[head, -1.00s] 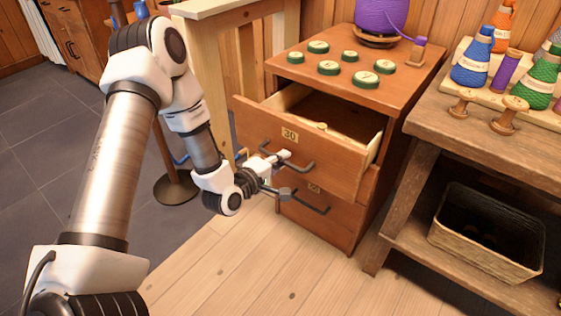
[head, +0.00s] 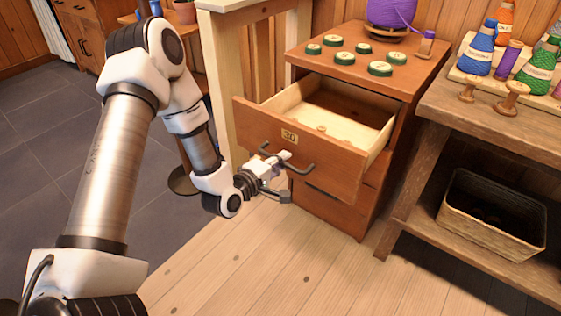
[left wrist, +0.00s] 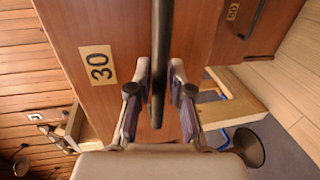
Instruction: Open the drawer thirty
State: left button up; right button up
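The drawer labelled 30 (head: 335,165) is the top drawer of a brown wooden cabinet. It stands well open, and its pale inside shows in the head view. Its front, with the number plate (left wrist: 98,65), also fills much of the left wrist view. Its dark bar handle (left wrist: 161,60) runs between the fingers of my left gripper (left wrist: 160,85). My right gripper is not in view.
A lower drawer (head: 335,208) is closed below. Several green-topped discs (head: 380,69) and a purple spool (head: 391,12) stand on the cabinet. A wooden bench (head: 432,100) with a basket (head: 490,225) stands at right. The floor in front is clear.

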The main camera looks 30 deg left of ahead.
pick_arm(q)
jog(key=shift+o, duration=0.4)
jog(key=v, duration=0.7)
jog(key=shift+s, duration=0.2)
